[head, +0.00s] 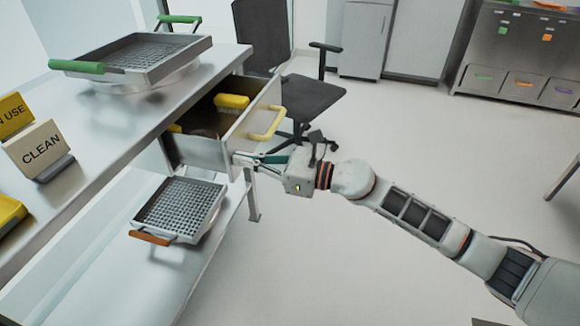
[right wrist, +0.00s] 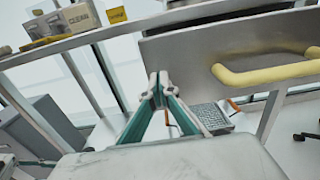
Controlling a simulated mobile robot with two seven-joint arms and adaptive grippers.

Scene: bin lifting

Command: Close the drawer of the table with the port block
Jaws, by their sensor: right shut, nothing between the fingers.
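The drawer (head: 262,108) stands pulled out from the metal table (head: 100,128). It has a yellow handle (head: 268,126), and yellow-topped items lie inside it. My right gripper (head: 238,158) is shut and empty, by the left part of the drawer front and left of the handle. I cannot tell whether the fingers touch the drawer. No port block can be made out for sure.
A green-handled mesh tray (head: 130,58) and a CLEAN sign (head: 40,148) stand on the tabletop. Another mesh tray (head: 180,208) sits on the lower shelf. A dark chair (head: 312,95) stands close behind the drawer.

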